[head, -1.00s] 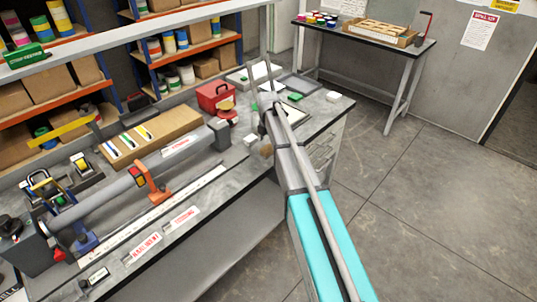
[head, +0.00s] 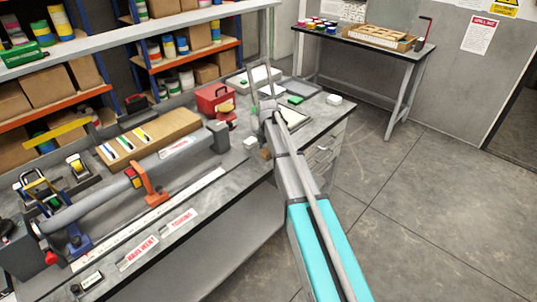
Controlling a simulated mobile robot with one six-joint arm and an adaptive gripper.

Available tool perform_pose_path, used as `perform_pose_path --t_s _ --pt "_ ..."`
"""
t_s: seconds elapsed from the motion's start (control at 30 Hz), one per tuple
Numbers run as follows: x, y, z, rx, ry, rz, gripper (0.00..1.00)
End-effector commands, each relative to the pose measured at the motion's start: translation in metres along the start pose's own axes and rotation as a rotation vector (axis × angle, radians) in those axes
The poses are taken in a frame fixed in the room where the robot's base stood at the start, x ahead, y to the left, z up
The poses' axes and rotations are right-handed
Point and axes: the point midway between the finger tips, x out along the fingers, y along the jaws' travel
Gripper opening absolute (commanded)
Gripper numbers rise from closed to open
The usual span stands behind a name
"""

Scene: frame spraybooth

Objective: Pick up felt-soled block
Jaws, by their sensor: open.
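My gripper (head: 268,108) is at the far end of my grey and turquoise arm, over the right part of the workbench. It is small and seen from behind, so its fingertips are not clear; it appears open with nothing visible in it. I cannot tell for certain which thing is the felt-soled block. A small brown block (head: 265,154) shows at the bench's front edge, just left of my arm. A small white block (head: 333,99) lies near the bench's right end. A small green piece (head: 295,99) lies between it and my gripper.
A long grey roller (head: 100,192) and a cardboard strip (head: 165,133) fill the bench's left. A shelf post rises near my gripper. A second table (head: 345,45) stands at the back; the floor at right is clear.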

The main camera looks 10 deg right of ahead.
Motion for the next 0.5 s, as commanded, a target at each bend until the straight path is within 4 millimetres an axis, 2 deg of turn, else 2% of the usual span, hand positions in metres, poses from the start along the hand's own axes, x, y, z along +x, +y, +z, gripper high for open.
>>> perform_pose_path --t_s 0.1,0.13,0.5 --pt "0.0 0.0001 -0.0001 0.0 0.0 0.0 0.94" --pt "0.0 0.0001 -0.0002 0.0 0.0 0.0 0.91" --pt "0.0 0.0003 -0.0003 -0.001 0.0 0.0 0.22"
